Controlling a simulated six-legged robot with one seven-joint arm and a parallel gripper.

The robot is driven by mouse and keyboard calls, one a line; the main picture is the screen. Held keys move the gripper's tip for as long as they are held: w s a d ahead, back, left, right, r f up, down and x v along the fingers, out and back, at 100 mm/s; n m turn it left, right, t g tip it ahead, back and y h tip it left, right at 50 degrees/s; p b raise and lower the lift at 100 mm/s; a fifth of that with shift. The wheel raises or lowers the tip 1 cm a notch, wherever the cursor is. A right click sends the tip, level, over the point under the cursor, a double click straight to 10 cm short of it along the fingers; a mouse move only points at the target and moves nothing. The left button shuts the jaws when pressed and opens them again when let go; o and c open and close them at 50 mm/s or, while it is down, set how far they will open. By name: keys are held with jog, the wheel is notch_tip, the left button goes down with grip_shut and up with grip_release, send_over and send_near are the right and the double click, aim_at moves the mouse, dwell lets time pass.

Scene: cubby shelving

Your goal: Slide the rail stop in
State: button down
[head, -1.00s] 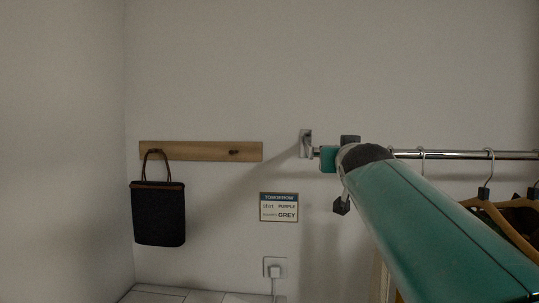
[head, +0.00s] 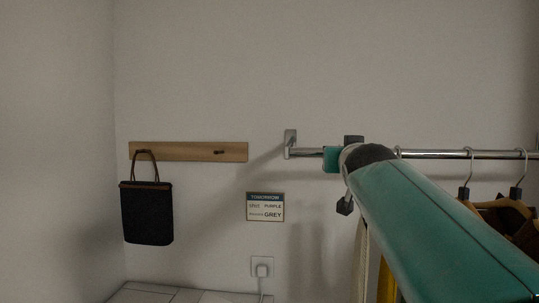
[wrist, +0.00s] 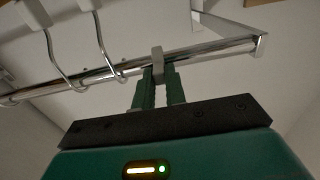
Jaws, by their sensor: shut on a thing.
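The chrome rail (head: 440,154) runs along the wall from an end bracket (head: 290,138). In the wrist view, the rail stop (wrist: 157,63) is a small grey piece at the rail, between my two green fingers. My gripper (wrist: 159,80) is shut on it, just below the rail. In the head view my gripper (head: 331,158) is at the rail, a short way right of the bracket, and my arm hides the stop. The rail end and bracket (wrist: 260,46) are to the right in the wrist view, with bare rail between.
Hanger hooks (wrist: 104,45) sit on the rail left of my gripper in the wrist view. Clothes hangers (head: 497,203) hang at the right. A wooden peg board (head: 188,151) with a dark bag (head: 147,212), a sign (head: 265,207) and a socket (head: 262,267) are on the wall.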

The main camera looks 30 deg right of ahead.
jog(key=shift+s+d, duration=0.25)
jog(key=c, duration=1.4)
grip_release()
jog(key=shift+s+d, duration=0.1)
jog(key=shift+d, duration=0.05)
jog(key=shift+c, duration=0.2)
jog(key=v, duration=1.3)
jog(key=shift+a, duration=0.55)
jog(key=w+a+f+n+g+y, duration=0.1)
jog(key=a+f+n+g+y, duration=0.15)
jog(key=a+f, duration=0.45)
jog(key=a+f+n+g+y, duration=0.1)
jog(key=a+f+y, duration=0.2)
jog(key=f, duration=0.9)
jog(key=w+a+f+n+g+y, duration=0.1)
jog(key=a+f+g+y, duration=0.15)
jog(key=a+f, duration=0.5)
jog(key=s+a+f+n+g+y, duration=0.1)
jog(key=s+a+f, duration=0.1)
jog(key=f, duration=0.4)
jog(key=s+a+f+n+g+y, duration=0.1)
jog(key=s+a+f+g, duration=0.1)
jog(key=s+f, duration=0.2)
notch_tip(320, 180, down, 3)
jog(key=shift+a+r, duration=0.1)
jog(key=shift+a, duration=0.3)
